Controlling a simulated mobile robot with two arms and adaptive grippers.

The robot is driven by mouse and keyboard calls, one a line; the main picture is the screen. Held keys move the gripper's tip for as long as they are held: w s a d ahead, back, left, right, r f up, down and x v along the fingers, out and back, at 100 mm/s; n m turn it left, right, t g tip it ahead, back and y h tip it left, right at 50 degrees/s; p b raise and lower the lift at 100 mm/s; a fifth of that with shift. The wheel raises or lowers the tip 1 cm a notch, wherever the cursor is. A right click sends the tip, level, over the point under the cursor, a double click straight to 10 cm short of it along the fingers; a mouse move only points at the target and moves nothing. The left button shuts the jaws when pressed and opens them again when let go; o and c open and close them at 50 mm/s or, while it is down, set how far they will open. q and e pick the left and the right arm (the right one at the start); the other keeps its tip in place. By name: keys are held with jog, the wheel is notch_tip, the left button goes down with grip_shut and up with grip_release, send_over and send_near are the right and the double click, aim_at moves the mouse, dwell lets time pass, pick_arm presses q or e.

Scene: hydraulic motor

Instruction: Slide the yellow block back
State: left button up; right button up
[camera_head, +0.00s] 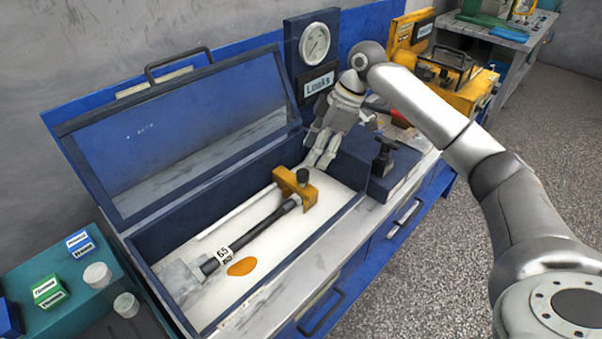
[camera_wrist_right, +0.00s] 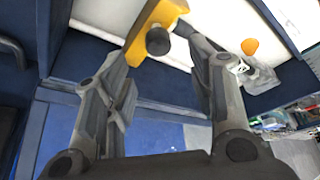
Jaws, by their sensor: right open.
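The yellow block (camera_head: 295,187) sits inside the open dark blue box, at the right end of a black rod (camera_head: 255,232) and beside a pale rail. A black knob (camera_head: 302,175) stands on it. In the right wrist view the yellow block (camera_wrist_right: 152,25) is just beyond the fingertips, with its black knob facing me. My right gripper (camera_head: 321,157) is open above the box's right end, just behind the block in the head view; in the wrist view its fingers (camera_wrist_right: 160,75) are spread with nothing between them. I cannot tell whether a finger touches the block. My left gripper is not in view.
The box's clear lid (camera_head: 180,140) stands raised at the back. A gauge panel (camera_head: 314,45) labelled "Leaks" stands behind my right gripper. A black valve-like part (camera_head: 384,158) is right of the box. An orange puddle (camera_head: 242,266) lies on the box floor.

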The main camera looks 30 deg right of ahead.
aim_at(304, 172)
jog(key=x, duration=0.5)
jog(key=shift+w+f, duration=0.15)
jog(key=shift+f, duration=0.1)
jog(key=shift+x, duration=1.65)
jog(key=c, duration=0.4)
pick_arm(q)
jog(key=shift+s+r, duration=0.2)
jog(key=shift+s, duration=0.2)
pick_arm(e)
grip_shut()
